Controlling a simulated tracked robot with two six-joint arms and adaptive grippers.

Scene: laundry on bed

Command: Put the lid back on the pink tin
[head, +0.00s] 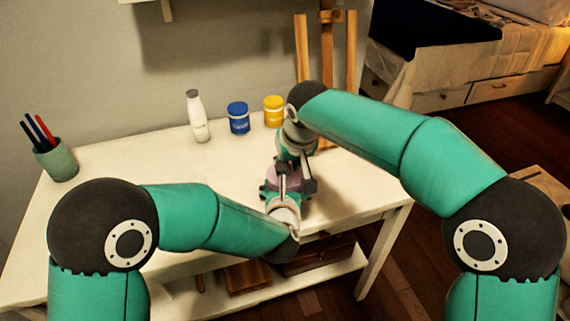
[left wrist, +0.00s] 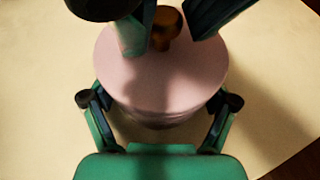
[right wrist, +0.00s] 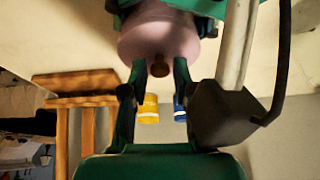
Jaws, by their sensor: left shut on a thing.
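The pink tin (head: 287,179) stands on the white table near its front edge, mostly hidden by my grippers in the head view. My left gripper (left wrist: 160,102) is shut on the tin, one finger on each side. The pink lid (left wrist: 120,68) lies over the tin's top, with a dark brown knob (left wrist: 165,30). I cannot tell whether it is fully seated. My right gripper (right wrist: 159,66) is above the lid; its fingers stand apart on either side of the knob (right wrist: 160,67), with gaps showing, so it looks open.
On the white table (head: 130,165) stand a white bottle (head: 198,118), a blue jar (head: 238,119), a yellow jar (head: 274,111) and a pen cup (head: 57,161). A wooden easel (head: 327,50) rises behind. The table's left-middle area is clear.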

